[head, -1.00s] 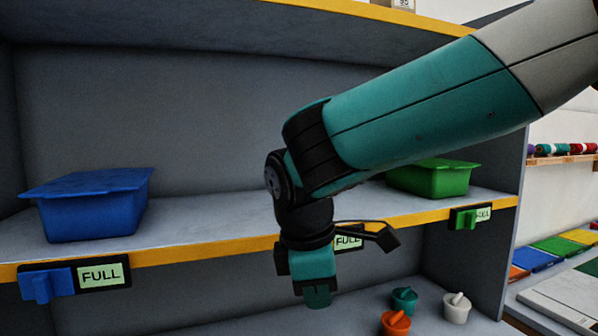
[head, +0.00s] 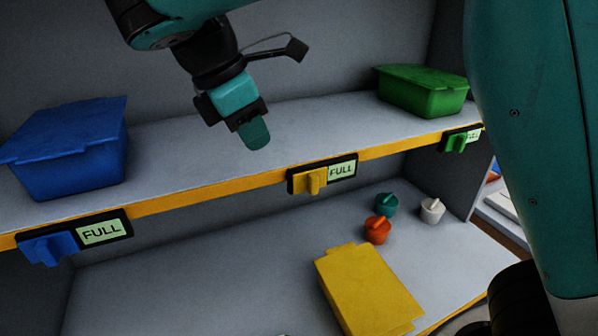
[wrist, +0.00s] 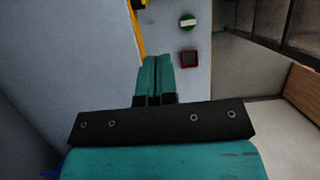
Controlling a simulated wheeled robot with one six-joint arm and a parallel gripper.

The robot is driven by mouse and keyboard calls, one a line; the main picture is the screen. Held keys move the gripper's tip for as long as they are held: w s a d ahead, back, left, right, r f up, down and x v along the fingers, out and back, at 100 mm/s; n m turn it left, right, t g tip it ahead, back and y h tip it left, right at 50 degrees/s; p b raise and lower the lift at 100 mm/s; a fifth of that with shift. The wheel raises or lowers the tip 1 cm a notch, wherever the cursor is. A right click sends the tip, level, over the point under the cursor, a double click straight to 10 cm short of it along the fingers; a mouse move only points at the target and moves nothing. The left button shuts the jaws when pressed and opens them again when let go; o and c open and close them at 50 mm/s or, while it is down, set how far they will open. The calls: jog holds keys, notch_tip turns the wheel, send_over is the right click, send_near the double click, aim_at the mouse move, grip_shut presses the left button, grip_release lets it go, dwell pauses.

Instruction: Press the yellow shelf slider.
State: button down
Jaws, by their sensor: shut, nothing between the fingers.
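The yellow slider (head: 314,182) sits on a black plate on the yellow front edge of the shelf (head: 222,195), in the middle of the head view. A label reading FULL (head: 342,170) is beside it on the right. My gripper (head: 254,134) is above the shelf, up and left of the slider and apart from it. Its fingers are shut and empty, and they also show closed together in the wrist view (wrist: 157,78). The yellow slider does not clearly show in the wrist view.
A blue slider (head: 50,247) and a green slider (head: 456,143) are on the same edge. A blue bin (head: 72,155) and a green bin (head: 424,92) stand on the shelf. Below are a yellow bin (head: 370,290) and orange (head: 377,231), teal (head: 386,204) and white (head: 432,210) small pots.

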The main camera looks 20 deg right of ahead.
jog(key=b+x, duration=0.5)
jog(key=x, duration=0.4)
send_over(310, 193)
jog(key=a, duration=0.2)
jog(key=shift+s, duration=0.1)
